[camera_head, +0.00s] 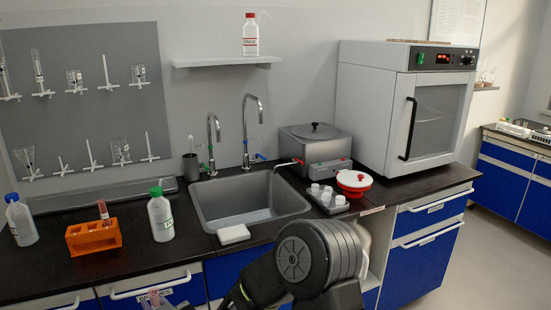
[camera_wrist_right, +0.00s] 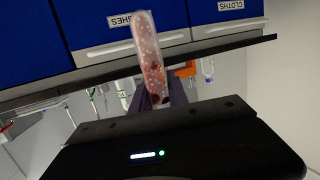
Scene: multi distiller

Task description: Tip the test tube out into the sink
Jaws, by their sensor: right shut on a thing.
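The test tube (camera_wrist_right: 151,52) is clear with reddish, speckled contents. My right gripper (camera_wrist_right: 163,97) is shut on it near one end, as the right wrist view shows. In the head view the test tube (camera_head: 154,297) shows only as a small pinkish piece at the bottom edge, in front of the drawers and below the counter. The grey sink (camera_head: 205,213) is set into the dark counter, up and to the right of that gripper. The sink looks empty. My left gripper is in neither view.
An orange rack (camera_head: 93,238) with another reddish tube stands on the counter, left of a green-capped bottle (camera_head: 160,214). A white sponge-like block (camera_head: 233,234) lies at the sink's front edge. Two taps (camera_head: 246,130) rise behind the sink. A cup tray (camera_head: 329,200) stands right.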

